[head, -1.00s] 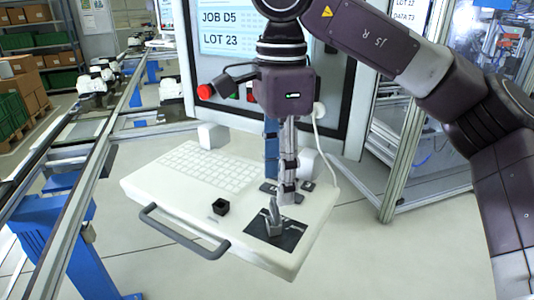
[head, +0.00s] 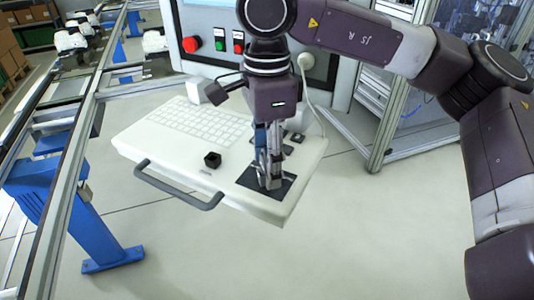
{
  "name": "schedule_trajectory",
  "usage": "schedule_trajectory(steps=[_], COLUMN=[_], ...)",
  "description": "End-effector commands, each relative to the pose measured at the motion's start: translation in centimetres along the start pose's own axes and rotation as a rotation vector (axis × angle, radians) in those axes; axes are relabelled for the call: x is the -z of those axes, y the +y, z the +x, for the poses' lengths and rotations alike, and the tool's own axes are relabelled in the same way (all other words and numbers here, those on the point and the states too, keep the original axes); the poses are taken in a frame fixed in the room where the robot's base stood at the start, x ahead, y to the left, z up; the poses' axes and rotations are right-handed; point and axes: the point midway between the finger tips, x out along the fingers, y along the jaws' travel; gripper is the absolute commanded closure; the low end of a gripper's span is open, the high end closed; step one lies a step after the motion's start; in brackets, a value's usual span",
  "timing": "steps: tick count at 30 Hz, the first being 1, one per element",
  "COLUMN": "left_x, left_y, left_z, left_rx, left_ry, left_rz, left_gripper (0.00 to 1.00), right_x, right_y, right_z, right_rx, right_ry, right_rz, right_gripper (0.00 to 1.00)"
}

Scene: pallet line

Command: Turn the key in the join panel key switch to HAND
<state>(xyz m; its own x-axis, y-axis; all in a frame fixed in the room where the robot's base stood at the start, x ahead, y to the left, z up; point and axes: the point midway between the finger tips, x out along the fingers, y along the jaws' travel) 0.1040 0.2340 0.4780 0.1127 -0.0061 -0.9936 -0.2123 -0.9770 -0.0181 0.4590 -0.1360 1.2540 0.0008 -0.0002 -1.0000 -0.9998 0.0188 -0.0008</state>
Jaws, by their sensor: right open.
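The key switch sits on a dark plate (head: 285,189) at the right front of the white console shelf (head: 152,145). The key (head: 268,183) stands up from this plate, largely hidden by my right gripper (head: 268,172). My right gripper points down, its fingers low around or right beside the key; I cannot tell whether they touch it. Its fingers are open. The switch's position markings are too small to read. My left gripper is not in view.
A keyboard (head: 200,124) lies further back. A red button (head: 190,44) and green button (head: 219,45) are on the panel behind. A conveyor rail (head: 75,170) runs at left.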

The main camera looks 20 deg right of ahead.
Motion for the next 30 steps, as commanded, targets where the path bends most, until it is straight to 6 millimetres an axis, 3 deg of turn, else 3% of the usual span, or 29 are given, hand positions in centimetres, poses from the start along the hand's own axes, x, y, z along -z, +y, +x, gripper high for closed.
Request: schedule_trajectory(steps=[2,14,20,30], left_x=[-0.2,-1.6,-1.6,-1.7], left_y=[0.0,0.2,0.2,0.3], left_z=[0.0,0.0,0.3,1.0], left_rx=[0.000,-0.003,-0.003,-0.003], left_ry=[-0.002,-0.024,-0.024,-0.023], left_rz=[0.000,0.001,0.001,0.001], left_gripper=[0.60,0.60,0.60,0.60], right_x=[0.0,0.0,-0.1,-0.2], right_y=[0.0,0.0,0.0,-0.2], right_z=[0.0,0.0,0.1,0.2], right_rx=[0.000,0.000,-0.002,-0.003], right_ry=[0.000,0.000,-0.003,-0.002], right_rz=[0.000,0.000,-0.117,-0.563], right_gripper=[0.56,0.98,0.98,0.98])
